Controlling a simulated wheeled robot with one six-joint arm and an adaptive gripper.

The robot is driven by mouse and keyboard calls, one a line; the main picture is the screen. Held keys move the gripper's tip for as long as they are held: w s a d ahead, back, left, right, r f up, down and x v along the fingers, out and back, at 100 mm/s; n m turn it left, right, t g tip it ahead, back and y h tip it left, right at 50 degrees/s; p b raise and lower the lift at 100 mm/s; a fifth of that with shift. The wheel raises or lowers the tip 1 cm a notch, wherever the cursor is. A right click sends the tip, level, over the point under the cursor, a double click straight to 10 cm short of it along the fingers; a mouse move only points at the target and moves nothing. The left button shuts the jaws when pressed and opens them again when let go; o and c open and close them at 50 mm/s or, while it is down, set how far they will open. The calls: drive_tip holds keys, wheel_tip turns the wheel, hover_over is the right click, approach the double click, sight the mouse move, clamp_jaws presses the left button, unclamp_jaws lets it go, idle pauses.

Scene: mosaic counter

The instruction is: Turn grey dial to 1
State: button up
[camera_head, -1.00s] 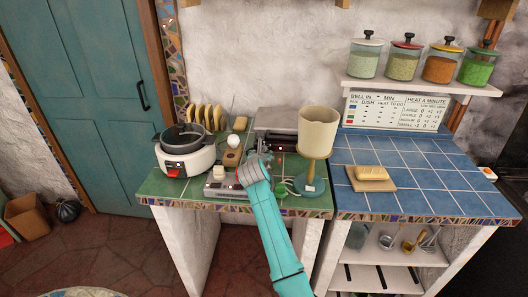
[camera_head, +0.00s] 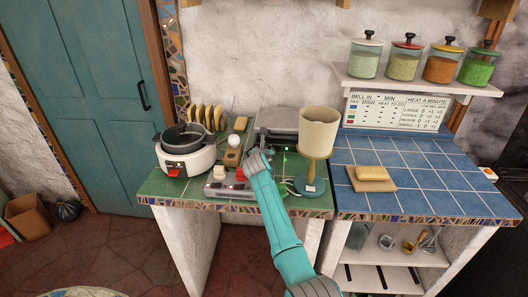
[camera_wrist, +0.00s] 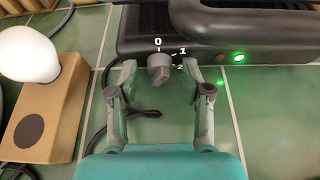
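The grey dial (camera_wrist: 160,66) is on the front of a dark appliance (camera_wrist: 215,22) in the wrist view, with marks 0, 1 and 2 around its upper and right side. A reddish mark shows on the dial's lower face; I cannot tell for sure which number it is set to. My gripper (camera_wrist: 159,70) is open, one finger on each side of the dial, with nothing clearly gripped. A green light (camera_wrist: 239,57) is lit right of the dial. In the head view my gripper (camera_head: 257,158) is at the appliance, and the dial cannot be made out there.
A wooden block (camera_wrist: 38,120) with a white bulb-like top stands left of my gripper. A dark cord runs below the dial.

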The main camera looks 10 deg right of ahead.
clamp_jaws()
drive_tip(key=shift+m, duration=0.3)
drive_tip(key=shift+d+f+m+t+y, duration=0.15)
drive_tip(key=shift+m+t+y, duration=0.25)
drive_tip(key=shift+m+y, duration=1.05)
drive_tip(key=shift+m, duration=0.25)
drive_tip(key=shift+o, duration=1.3)
unclamp_jaws()
drive_tip(key=shift+h, duration=0.25)
